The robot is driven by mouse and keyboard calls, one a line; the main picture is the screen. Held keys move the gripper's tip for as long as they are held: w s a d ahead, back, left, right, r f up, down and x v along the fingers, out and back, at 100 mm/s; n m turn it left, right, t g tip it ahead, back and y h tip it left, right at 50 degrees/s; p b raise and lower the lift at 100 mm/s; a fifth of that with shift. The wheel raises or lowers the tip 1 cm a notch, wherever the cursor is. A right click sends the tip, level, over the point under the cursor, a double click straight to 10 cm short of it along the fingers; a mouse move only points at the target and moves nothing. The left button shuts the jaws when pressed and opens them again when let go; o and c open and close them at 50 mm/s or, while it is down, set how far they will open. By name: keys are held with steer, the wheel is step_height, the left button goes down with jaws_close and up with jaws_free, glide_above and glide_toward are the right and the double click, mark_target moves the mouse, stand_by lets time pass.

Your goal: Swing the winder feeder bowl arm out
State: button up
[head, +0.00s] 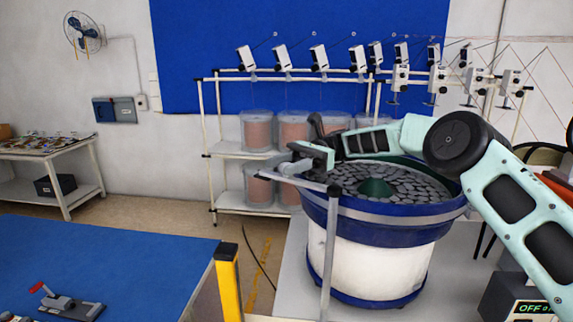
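The feeder bowl (385,232) has a blue rim and a white drum. It is filled with flat grey pieces around a green centre cone. A grey metal bar (305,183), which looks like the bowl arm, runs out to the left from the top of an upright post (329,255) at the bowl's front left. My gripper (286,168) is at the bowl's left rim, right by this bar. My arm reaches in from the right across the bowl. The fingertips are small and partly hidden, so I cannot tell whether they are closed or touching the bar.
A blue-topped table (120,265) with a red-handled clamp (66,302) stands at front left, with a yellow post (229,283) at its corner. A white rack (205,135) with several spool containers stands behind the bowl. A control box (517,298) is at lower right. Floor shows between table and rack.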

steer(key=shift+w+d, duration=0.1)
steer(key=shift+v, duration=3.7)
